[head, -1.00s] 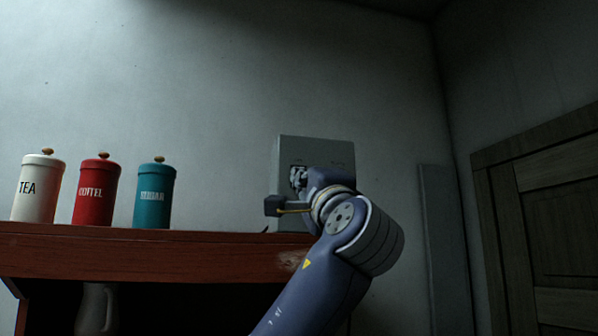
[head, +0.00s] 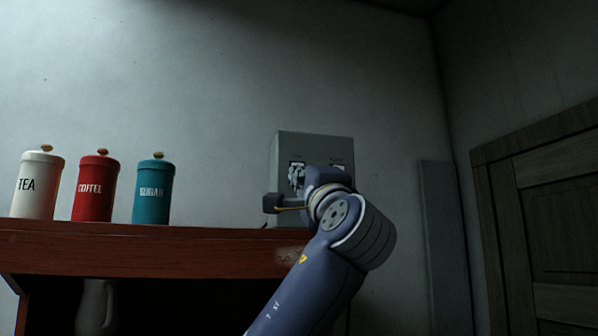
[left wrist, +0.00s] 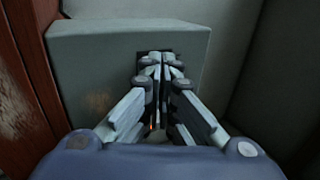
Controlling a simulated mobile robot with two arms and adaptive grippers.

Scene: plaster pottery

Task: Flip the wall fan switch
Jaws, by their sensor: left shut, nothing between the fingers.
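My left gripper (head: 297,172) is in front of the left plate. In the left wrist view the fingers (left wrist: 160,58) are shut together with nothing between them, and their tips overlap a dark plate. Whether they touch the switch, and the switch's position, I cannot tell. My right gripper is not in view.
A red-brown wooden shelf (head: 140,245) is left of my arm. White tea (head: 38,185), red coffee (head: 96,188) and teal sugar (head: 153,190) canisters stand on it. A pale jug (head: 95,308) sits below. A dark wooden door (head: 555,220) is at the right.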

